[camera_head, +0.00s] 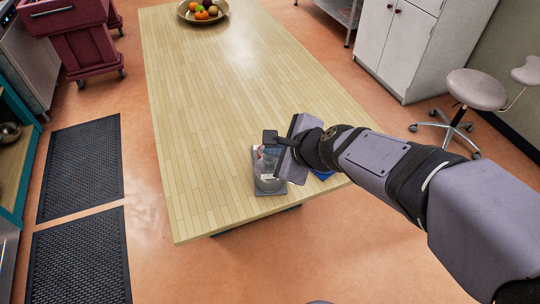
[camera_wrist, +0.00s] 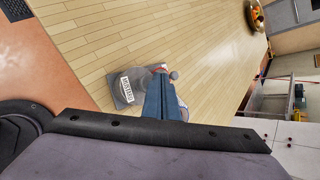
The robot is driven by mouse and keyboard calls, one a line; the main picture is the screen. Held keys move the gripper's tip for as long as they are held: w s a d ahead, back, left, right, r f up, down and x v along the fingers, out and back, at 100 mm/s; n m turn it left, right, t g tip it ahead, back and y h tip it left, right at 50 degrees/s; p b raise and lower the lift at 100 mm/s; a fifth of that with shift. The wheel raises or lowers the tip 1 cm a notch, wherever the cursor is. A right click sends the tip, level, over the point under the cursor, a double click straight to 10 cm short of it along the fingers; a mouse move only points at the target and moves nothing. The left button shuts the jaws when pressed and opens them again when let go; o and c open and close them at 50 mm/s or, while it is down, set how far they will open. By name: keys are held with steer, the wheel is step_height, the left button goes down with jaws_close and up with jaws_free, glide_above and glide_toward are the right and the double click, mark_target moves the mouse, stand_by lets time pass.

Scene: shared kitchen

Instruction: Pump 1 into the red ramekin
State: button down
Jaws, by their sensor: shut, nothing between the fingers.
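A clear bottle (camera_head: 268,177) with a white label stands on a dark grey plate (camera_head: 272,190) near the front end of the wooden table. In the wrist view the bottle (camera_wrist: 127,88) and the plate (camera_wrist: 112,84) lie left of the fingers. My gripper (camera_head: 271,140) is shut and empty, above and close to the top of the bottle; I cannot tell whether it touches. Its closed fingers (camera_wrist: 162,98) show in the wrist view. A small grey knob (camera_wrist: 174,75) shows beside them. A little red (camera_wrist: 160,69) peeks out behind the fingers; I cannot tell if it is the ramekin.
A blue object (camera_head: 323,174) lies partly hidden under my arm on the table's right side. A bowl of fruit (camera_head: 203,12) stands at the table's far end. The middle of the wooden table (camera_head: 215,90) is clear.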

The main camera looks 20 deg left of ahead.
mark_target(273, 160)
steer(key=shift+f+b, duration=1.2)
steer(key=shift+f, duration=0.1)
stand_by(1.1)
steer(key=shift+r, duration=0.15)
steer(key=shift+r+p, duration=1.6)
steer(key=shift+p, duration=0.15)
steer(key=shift+r, duration=0.1)
step_height(273, 160, up, 6)
steer(key=p, duration=0.6)
